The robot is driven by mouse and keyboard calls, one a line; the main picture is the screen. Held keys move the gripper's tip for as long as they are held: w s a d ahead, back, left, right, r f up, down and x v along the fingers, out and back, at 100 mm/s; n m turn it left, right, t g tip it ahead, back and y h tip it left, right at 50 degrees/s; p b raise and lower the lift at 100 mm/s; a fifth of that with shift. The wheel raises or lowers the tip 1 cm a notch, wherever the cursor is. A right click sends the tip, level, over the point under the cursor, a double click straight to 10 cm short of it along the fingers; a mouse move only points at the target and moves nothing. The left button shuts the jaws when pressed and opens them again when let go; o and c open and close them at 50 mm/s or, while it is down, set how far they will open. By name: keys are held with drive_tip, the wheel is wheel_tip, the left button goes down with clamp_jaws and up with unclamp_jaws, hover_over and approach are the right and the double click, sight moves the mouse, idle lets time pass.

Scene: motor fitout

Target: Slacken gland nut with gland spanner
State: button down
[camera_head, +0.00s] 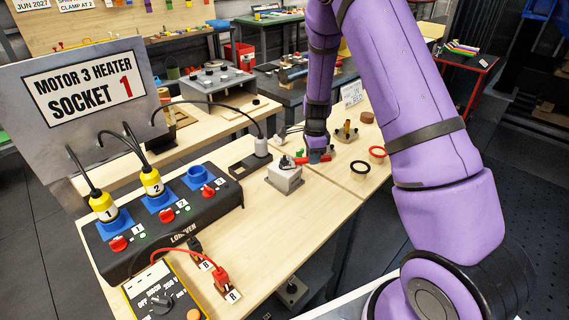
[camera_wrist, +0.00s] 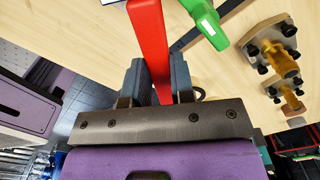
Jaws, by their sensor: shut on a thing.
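My gripper (camera_head: 318,156) is shut on a red flat-handled tool, which I take to be the gland spanner (camera_head: 303,160). In the wrist view the red handle (camera_wrist: 148,40) runs between the two jaws (camera_wrist: 160,82) and out of the top of the picture, so its working end is hidden there. In the head view its left end is close to the top of a grey block (camera_head: 285,180) with a dark fitting (camera_head: 285,162) on it. I cannot tell whether they touch. A grey gland (camera_head: 261,148) with a black cable stands behind. I cannot tell which part is the gland nut.
A green tool (camera_wrist: 205,22) lies beside the red handle. A black socket box (camera_head: 165,215) and a yellow meter (camera_head: 160,298) stand at left.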

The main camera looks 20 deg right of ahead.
drive_tip(key=shift+w, duration=0.15)
drive_tip(key=shift+w+d+n, duration=0.1)
drive_tip(key=shift+w+n, duration=0.25)
drive_tip(key=shift+n, duration=0.15)
drive_tip(key=shift+w, duration=0.1)
idle(0.3)
drive_tip(key=shift+w+n, duration=0.4)
drive_tip(key=shift+n, duration=0.3)
drive_tip(key=shift+d, duration=0.25)
idle(0.4)
drive_tip(key=d+r, duration=0.3)
drive_tip(key=r, duration=0.3)
drive_tip(key=shift+d, duration=0.25)
idle(1.7)
